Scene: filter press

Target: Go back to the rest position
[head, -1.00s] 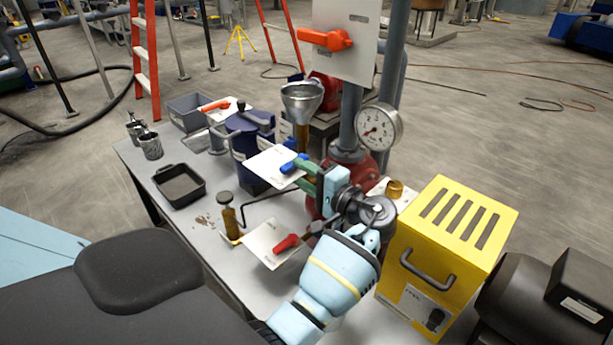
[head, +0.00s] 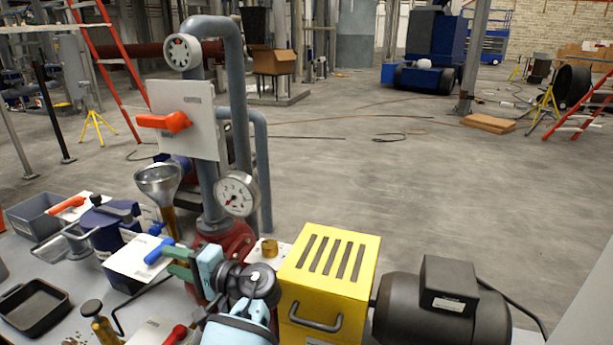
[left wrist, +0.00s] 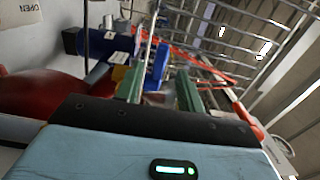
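My left gripper (head: 178,262) reaches in from the bottom of the head view, over the bench beside the red pump body (head: 232,242). Its green fingers point left, towards a blue lever handle (head: 160,250) on a white plate (head: 133,258). In the left wrist view, the green fingers (left wrist: 158,88) stand apart, with a gap between them. Blue parts show beyond the gap; I cannot tell whether the fingers touch the lever. My right gripper is in neither view.
A yellow slotted box (head: 330,275) and a dark motor (head: 440,305) stand right of my left arm. A pressure gauge (head: 237,194), a metal funnel (head: 158,180) and a plate with a red lever (head: 185,120) rise behind the gripper. Open floor lies beyond.

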